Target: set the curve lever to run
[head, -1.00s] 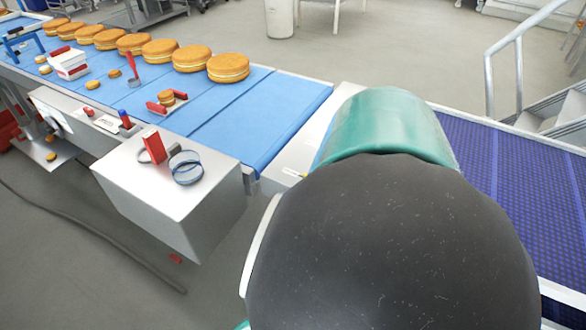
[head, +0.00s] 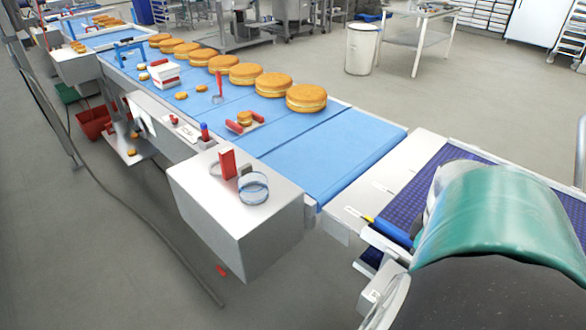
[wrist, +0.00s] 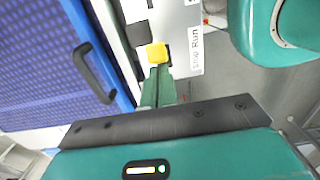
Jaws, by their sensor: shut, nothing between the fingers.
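In the wrist view, a yellow block-shaped knob (wrist: 157,53), which looks like the curve lever's end, stands over a pale panel beside a dark part. A white label (wrist: 195,45) to its right reads "Stop" and "Run", with Run higher in the picture. The knob is nearer the middle of the label; I cannot tell its setting. My gripper (wrist: 161,78) is shut and empty, its teal fingers just below the knob in the picture. I cannot tell whether they touch it. In the head view my own arm hides the gripper and most of this spot.
A blue frame with a black handle (wrist: 95,73) lies left in the wrist view. In the head view, a blue conveyor (head: 345,160) carries several round cakes (head: 306,98). A metal box (head: 235,215) with a red block (head: 227,164) stands at its near side.

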